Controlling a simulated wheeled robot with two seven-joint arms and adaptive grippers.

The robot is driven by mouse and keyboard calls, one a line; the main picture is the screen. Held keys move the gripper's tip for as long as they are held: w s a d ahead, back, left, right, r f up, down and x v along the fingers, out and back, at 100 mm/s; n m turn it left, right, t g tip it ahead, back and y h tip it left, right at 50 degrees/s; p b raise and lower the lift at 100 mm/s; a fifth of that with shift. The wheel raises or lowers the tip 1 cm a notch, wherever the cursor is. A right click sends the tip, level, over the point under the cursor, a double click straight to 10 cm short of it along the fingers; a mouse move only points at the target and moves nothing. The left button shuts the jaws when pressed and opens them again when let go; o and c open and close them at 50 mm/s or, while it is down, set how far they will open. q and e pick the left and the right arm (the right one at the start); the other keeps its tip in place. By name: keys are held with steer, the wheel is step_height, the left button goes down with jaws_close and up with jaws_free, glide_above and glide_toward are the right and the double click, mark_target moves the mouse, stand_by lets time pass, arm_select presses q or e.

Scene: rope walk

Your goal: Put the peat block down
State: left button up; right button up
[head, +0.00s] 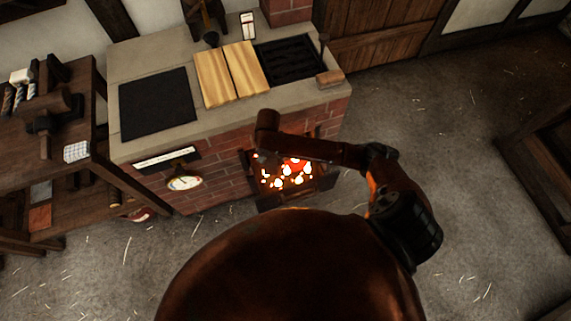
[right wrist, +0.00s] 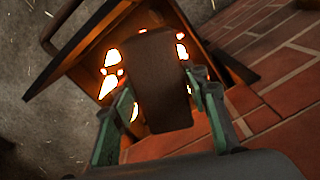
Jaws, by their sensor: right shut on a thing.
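The peat block (right wrist: 158,80) is a dark brown slab. In the right wrist view it is held between the green fingers of my right gripper (right wrist: 160,95), which is shut on it. Behind the block is the open firebox (right wrist: 75,45) with glowing embers; the block covers part of the glow. In the head view the firebox (head: 318,187) is low in the front of the brick stove, and my right arm reaches across it. The block and fingers cannot be made out clearly there. My left gripper is not in view.
The stove top (head: 215,118) bears a black plate (head: 157,104), pale wooden boards (head: 232,74), a dark grate (head: 290,60) and a small brown block (head: 329,78). A wooden bench with tools (head: 85,130) stands left. Grey floor (head: 460,150) is clear to the right.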

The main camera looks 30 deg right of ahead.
steer(key=b, duration=0.1)
glide_above(286, 167)
step_height(286, 167, down, 13)
steer(key=b, duration=0.4)
steer(key=shift+w+d+f+b, duration=0.1)
steer(key=shift+w+f+b, duration=0.05)
steer(key=shift+b, duration=0.2)
step_height(286, 167, down, 4)
steer(key=shift+f+b, duration=0.2)
steer(key=shift+b, duration=0.65)
steer(key=shift+f, duration=0.25)
steer(key=shift+c, duration=0.6)
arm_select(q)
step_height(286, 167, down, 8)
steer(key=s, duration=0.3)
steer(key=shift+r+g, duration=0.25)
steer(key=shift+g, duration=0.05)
arm_select(e)
steer(key=shift+r, duration=0.1)
steer(key=o, duration=1.4)
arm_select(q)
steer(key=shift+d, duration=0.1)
